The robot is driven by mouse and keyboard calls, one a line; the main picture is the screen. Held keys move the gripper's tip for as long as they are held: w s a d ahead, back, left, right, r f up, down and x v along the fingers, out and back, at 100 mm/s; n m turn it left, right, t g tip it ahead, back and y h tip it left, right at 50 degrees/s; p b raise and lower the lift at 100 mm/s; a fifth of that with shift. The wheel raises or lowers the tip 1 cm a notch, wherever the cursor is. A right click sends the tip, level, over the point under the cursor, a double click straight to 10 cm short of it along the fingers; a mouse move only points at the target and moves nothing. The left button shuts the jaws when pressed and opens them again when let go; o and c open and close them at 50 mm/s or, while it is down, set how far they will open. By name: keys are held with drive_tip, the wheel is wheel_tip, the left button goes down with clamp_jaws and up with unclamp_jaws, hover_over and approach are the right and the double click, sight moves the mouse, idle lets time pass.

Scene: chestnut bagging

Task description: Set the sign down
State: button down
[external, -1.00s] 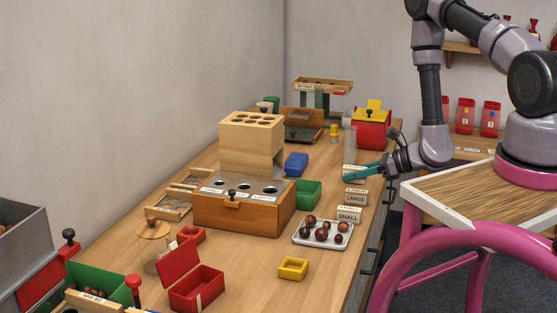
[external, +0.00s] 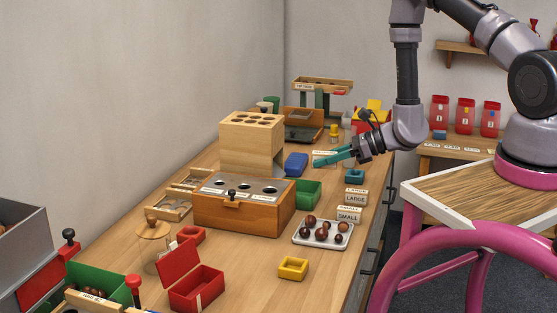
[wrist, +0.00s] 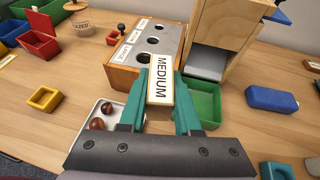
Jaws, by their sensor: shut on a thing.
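My gripper (external: 331,158) is shut on a white sign with a wooden edge. The sign (wrist: 160,80) reads MEDIUM in the wrist view and sits between the two teal fingers. In the external view the sign (external: 323,155) shows partly behind the fingers, above the table right of the blue box. Whether its lower edge touches anything cannot be told. The LARGE sign (external: 355,195) and the SMALL sign (external: 348,214) stand on the table near its right edge, apart from my gripper.
A wooden box with round holes (external: 240,207) stands left of a green bin (external: 308,194). A tray of chestnuts (external: 306,242) lies in front of the SMALL sign. A blue box (external: 296,163) and a small teal box (external: 355,176) are near my gripper. Bare table lies between them.

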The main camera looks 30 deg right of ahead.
drive_tip(key=s+a+n+g+y, duration=0.1)
drive_tip(key=a+n+g, duration=0.1)
drive_tip(key=a, duration=0.7)
drive_tip(key=s+a+n+g+y, duration=0.1)
drive_tip(key=s+a+n+g, duration=0.1)
drive_tip(key=a, duration=0.7)
drive_tip(key=n+g, duration=0.3)
drive_tip(key=g, duration=0.1)
hover_over(223, 267)
wheel_tip(223, 267, down, 10)
drive_tip(key=shift+f, duration=2.3)
drive_tip(key=shift+f, duration=0.1)
drive_tip(key=c, duration=0.6)
unclamp_jaws()
drive_tip(key=v, duration=1.2)
drive_tip(key=shift+s, duration=0.1)
